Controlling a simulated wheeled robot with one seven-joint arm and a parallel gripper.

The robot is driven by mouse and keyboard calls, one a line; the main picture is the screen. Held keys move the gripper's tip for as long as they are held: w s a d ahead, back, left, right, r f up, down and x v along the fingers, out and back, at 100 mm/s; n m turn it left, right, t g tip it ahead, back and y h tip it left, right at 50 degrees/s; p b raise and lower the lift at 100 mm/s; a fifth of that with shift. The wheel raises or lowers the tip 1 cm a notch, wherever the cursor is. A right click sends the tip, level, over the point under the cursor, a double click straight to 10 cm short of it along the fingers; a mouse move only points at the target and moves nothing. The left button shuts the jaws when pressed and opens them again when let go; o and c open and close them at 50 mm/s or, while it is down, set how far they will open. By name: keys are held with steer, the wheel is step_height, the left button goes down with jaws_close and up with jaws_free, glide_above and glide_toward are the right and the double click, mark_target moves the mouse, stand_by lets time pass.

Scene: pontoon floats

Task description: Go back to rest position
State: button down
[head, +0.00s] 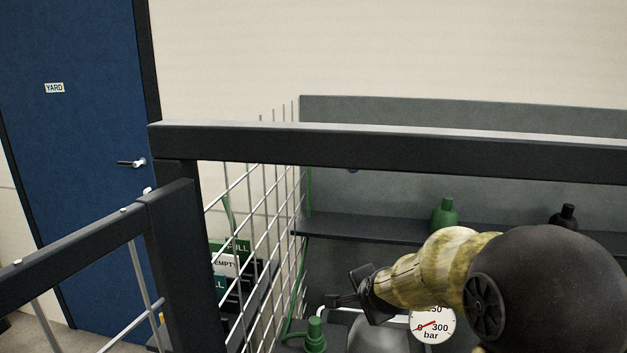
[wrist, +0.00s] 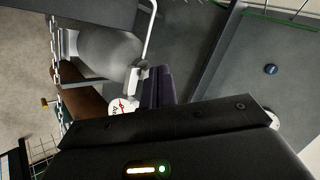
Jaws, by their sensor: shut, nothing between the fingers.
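My gripper (head: 342,298) is at the left end of my bent arm in the lower right of the head view. It is in front of the grey back panel and left of the pressure gauge (head: 432,325). In the wrist view my gripper's dark fingers (wrist: 157,84) are together with nothing held. The gauge dial (wrist: 121,107) shows just left of the fingers, partly hidden by the gripper body. My arm hides part of the area behind it in the head view.
A dark rail (head: 400,148) crosses in front, with a white wire mesh (head: 262,200) at its left. Green (head: 445,216) and black (head: 566,219) capped bottles stand behind it. A green-topped fitting (head: 315,334) is below my gripper. A blue door (head: 75,150) is at far left.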

steer(key=s+d+f+n+g, duration=0.1)
steer(key=s+f+n+g, duration=0.1)
steer(key=s+n, duration=0.2)
steer(key=s+d+f+n+g+p, duration=0.1)
steer(key=s+n, duration=0.3)
steer(key=s, duration=0.7)
steer(key=s+d+f+n+g+h+p, duration=0.1)
steer(key=s+d+f+n+g, duration=0.1)
steer(key=s+n, duration=0.3)
steer(key=s+f+g, duration=0.1)
steer(key=s, duration=0.1)
steer(key=shift+s+d+g, duration=0.35)
steer(key=shift+g, duration=0.05)
